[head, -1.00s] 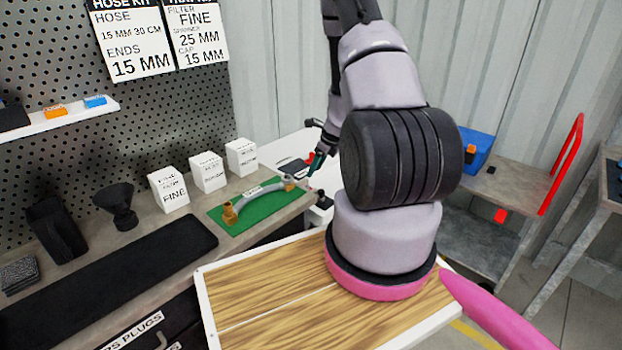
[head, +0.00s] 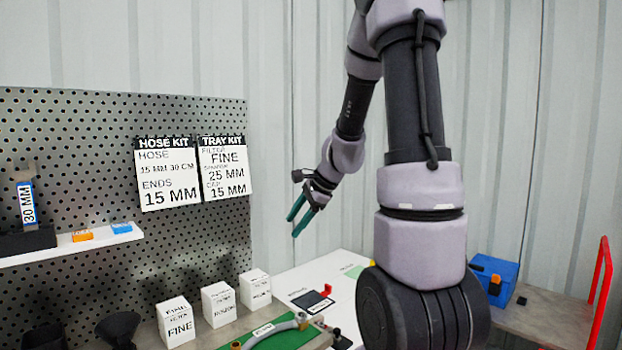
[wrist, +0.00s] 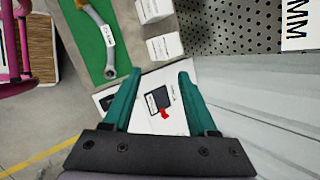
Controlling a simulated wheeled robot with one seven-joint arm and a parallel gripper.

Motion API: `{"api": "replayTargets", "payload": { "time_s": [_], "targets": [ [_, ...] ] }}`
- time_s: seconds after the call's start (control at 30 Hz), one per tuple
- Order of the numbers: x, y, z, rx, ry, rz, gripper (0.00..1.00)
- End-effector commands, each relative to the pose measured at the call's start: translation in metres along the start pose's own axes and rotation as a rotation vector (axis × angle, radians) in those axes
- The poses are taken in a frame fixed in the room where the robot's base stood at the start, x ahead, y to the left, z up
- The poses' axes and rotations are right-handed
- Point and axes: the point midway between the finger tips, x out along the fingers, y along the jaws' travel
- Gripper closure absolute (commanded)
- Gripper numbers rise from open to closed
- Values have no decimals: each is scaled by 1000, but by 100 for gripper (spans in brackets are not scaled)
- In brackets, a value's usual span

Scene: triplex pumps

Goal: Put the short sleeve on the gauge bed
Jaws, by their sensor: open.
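My gripper (head: 303,216) is raised above the far end of the bench, with its teal fingers apart and empty. In the wrist view my gripper (wrist: 158,88) points down at a white surface. A dark square pad (head: 312,302) with a red part lies on that surface. It also shows between the fingers in the wrist view (wrist: 158,98), well below them. I cannot tell whether this is the gauge bed. I cannot pick out a short sleeve in either view. A grey hose (head: 268,328) with brass ends lies on a green mat (head: 290,340).
White labelled boxes (head: 219,304) stand in a row along the bench. A pegboard (head: 90,130) carries kit cards and a shelf (head: 75,245) with orange and blue blocks. A blue box (head: 493,279) sits on a cart with a red handle (head: 600,290) at the right.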

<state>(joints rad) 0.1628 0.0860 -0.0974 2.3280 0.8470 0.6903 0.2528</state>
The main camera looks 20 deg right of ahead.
Motion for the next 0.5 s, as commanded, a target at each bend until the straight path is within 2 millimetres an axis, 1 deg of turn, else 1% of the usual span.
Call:
{"api": "replayTargets", "payload": {
  "time_s": [0.03,0.07,0.1,0.17,0.2,0.33,0.4,0.5],
  "targets": [
    [-24,1,23,-117,-5,-13,42],
    [-35,4,34,-185,-4,-14,42],
    [-50,9,48,-275,-2,-16,42],
    [-72,19,67,-409,8,-17,42],
    [-86,26,78,-497,17,-17,42],
    [-130,54,105,-774,71,-16,42],
    [-150,70,114,-907,110,-12,42],
    [-172,89,121,-1060,168,-5,42]
  ]
}}
